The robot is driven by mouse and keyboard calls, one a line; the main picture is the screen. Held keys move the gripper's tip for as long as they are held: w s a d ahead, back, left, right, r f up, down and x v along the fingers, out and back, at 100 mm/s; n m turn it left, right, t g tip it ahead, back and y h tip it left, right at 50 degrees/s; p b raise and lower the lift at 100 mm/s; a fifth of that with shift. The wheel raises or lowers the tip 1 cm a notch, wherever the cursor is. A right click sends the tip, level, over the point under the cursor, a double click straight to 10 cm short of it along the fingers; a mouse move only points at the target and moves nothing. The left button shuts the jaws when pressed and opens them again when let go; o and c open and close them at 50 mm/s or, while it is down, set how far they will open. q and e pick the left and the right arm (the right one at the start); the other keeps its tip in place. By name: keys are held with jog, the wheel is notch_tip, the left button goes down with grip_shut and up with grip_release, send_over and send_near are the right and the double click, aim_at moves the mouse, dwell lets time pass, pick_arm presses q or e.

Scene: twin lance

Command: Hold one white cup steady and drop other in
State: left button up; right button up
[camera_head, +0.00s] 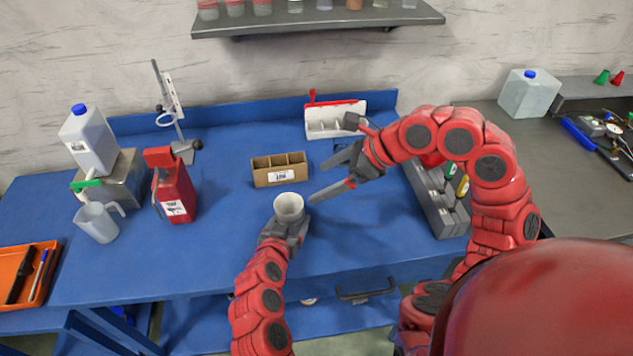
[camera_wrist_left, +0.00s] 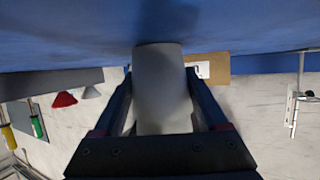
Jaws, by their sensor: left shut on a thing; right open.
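A white cup (camera_head: 289,207) is in the left gripper (camera_head: 286,230) near the front middle of the blue table, its open rim facing up toward the head camera. In the left wrist view the white cup (camera_wrist_left: 162,92) sits between the two fingers, which are shut on it. My right gripper (camera_head: 318,185) is open and empty, to the upper right of the cup, its fingers pointing left. I see only one cup outline; I cannot tell whether a second cup is nested inside it.
A cardboard divided box (camera_head: 280,177) stands behind the cup. A red can (camera_head: 174,190), a clear jug (camera_head: 99,222) and an orange tray (camera_head: 22,275) are at left. A white bin (camera_head: 335,122) is at the back, a grey rack (camera_head: 437,200) at right.

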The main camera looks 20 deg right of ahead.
pick_arm(q)
jog(key=o, duration=1.2)
jog(key=shift+s, duration=0.1)
